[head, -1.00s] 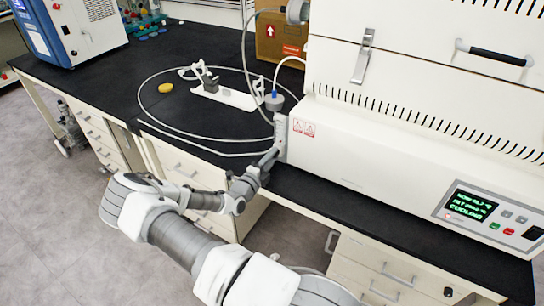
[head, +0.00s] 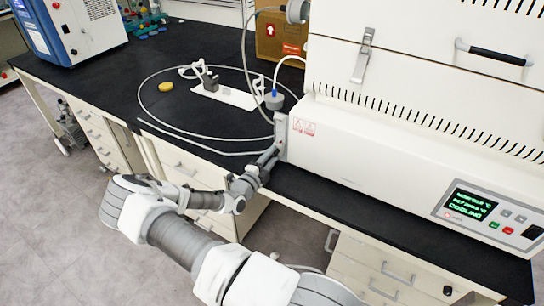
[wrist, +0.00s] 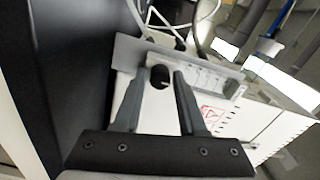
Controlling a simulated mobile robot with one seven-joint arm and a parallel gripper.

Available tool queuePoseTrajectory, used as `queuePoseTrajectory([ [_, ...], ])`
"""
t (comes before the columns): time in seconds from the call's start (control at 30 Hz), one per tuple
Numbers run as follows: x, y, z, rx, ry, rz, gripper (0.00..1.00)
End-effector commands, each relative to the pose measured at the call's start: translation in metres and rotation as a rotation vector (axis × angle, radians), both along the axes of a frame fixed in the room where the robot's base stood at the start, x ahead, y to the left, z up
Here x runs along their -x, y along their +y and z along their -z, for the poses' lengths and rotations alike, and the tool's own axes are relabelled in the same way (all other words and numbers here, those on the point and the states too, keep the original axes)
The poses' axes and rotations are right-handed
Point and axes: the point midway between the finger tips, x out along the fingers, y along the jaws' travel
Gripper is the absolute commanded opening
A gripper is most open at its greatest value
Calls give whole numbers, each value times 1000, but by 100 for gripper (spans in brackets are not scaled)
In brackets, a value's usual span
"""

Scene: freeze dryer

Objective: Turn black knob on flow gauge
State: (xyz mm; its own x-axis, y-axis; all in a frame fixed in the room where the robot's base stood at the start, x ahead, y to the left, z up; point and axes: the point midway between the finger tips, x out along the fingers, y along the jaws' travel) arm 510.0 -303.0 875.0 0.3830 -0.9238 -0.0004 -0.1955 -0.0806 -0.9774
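The black knob (wrist: 160,76) shows in the wrist view. It sits on the front of the flow gauge (wrist: 205,76), a grey, partly clear plate at the left end of the white freeze dryer (wrist: 175,121). My gripper (wrist: 159,80) is open, with one finger on each side of the knob. Narrow gaps show between the fingers and the knob. In the head view, my gripper (head: 277,150) is at the machine's left end.
The freeze dryer (head: 400,155) fills the right of the black bench (head: 110,85). A tube (head: 146,88) loops over the bench. A white stand (head: 228,94), a yellow object (head: 166,87) and a cardboard box (head: 272,40) lie behind my gripper. Bare bench lies left of the loop.

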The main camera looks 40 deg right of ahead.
Motion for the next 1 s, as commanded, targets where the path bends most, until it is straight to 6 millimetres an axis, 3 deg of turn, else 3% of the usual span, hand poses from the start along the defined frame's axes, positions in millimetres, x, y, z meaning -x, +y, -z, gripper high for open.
queuePoseTrajectory([
  [0.1,0,0,0,0,-1,0,61],
  [0.47,2,5,0,-1,-2,0,61],
  [0.67,14,37,0,-1,-2,-3,61],
  [1.0,46,114,0,-2,-2,-4,61],
])
